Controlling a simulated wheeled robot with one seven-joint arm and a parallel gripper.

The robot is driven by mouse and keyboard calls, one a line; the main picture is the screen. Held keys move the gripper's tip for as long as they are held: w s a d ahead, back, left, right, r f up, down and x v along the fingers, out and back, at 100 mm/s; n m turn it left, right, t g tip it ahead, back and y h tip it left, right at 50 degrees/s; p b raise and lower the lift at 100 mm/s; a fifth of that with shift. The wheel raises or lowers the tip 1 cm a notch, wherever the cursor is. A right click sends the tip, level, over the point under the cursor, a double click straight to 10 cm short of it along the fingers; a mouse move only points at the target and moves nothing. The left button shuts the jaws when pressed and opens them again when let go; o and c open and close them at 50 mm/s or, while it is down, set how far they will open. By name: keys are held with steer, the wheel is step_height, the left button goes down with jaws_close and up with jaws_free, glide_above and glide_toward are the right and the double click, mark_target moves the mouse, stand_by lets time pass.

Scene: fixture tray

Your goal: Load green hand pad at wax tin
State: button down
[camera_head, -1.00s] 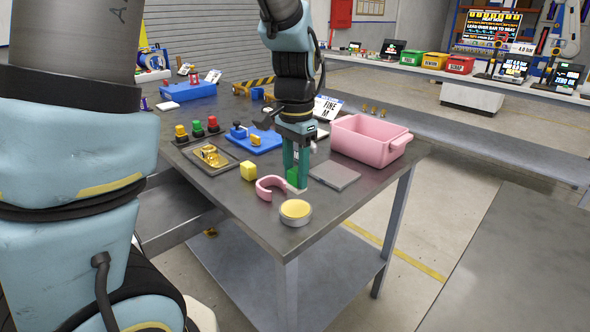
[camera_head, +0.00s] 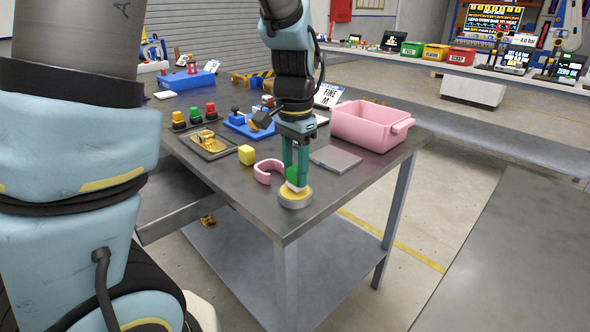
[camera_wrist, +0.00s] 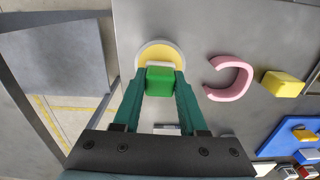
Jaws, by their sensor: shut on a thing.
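My gripper (camera_head: 297,180) is shut on the green hand pad (camera_head: 292,174), which has a pale layer on its underside. The green pad also shows between the two fingers in the wrist view (camera_wrist: 160,77). The wax tin (camera_head: 295,201) is a round, shallow grey tin with yellow wax, near the front corner of the table.
A pink C-shaped piece (camera_head: 268,171) and a yellow block (camera_head: 246,154) stand left of the tin. A grey flat plate (camera_head: 335,159) and a pink bin (camera_head: 370,127) are to the right. A tray with gold parts (camera_head: 207,146) lies farther left. The table edge is close to the tin.

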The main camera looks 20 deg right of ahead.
mark_target(295, 169)
steer(key=shift+f, duration=0.6)
stand_by(1.5)
steer(key=shift+r, duration=0.1)
step_height(295, 169, up, 7)
steer(key=p, duration=0.5)
steer(key=shift+p, duration=0.4)
stand_by(0.3)
